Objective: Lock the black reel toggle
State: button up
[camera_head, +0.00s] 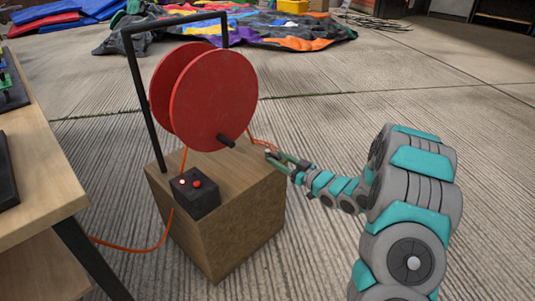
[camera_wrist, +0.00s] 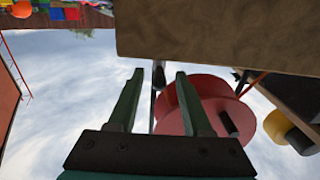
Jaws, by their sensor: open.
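My gripper (camera_head: 277,158) is at the right edge of the wooden box's top, right of the red reel (camera_head: 215,100). In the wrist view my gripper (camera_wrist: 156,76) has its two green fingers apart. A small dark piece (camera_wrist: 158,74) shows in the gap between the fingertips, close to the box edge; it may be the black reel toggle, and I cannot tell whether the fingers touch it. In the wrist view the reel (camera_wrist: 190,100) shows behind the right finger. A black peg (camera_head: 227,140) sticks out of the reel's near disc.
The wooden box (camera_head: 230,225) bears a black frame (camera_head: 140,95) around the reel and a black control box (camera_head: 195,200) with white and red buttons. An orange cable (camera_head: 140,249) runs to the left. A wooden table (camera_head: 35,190) stands left. The concrete floor right is clear.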

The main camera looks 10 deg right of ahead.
aim_at(269, 153)
jog(key=shift+x, duration=2.6)
grip_shut()
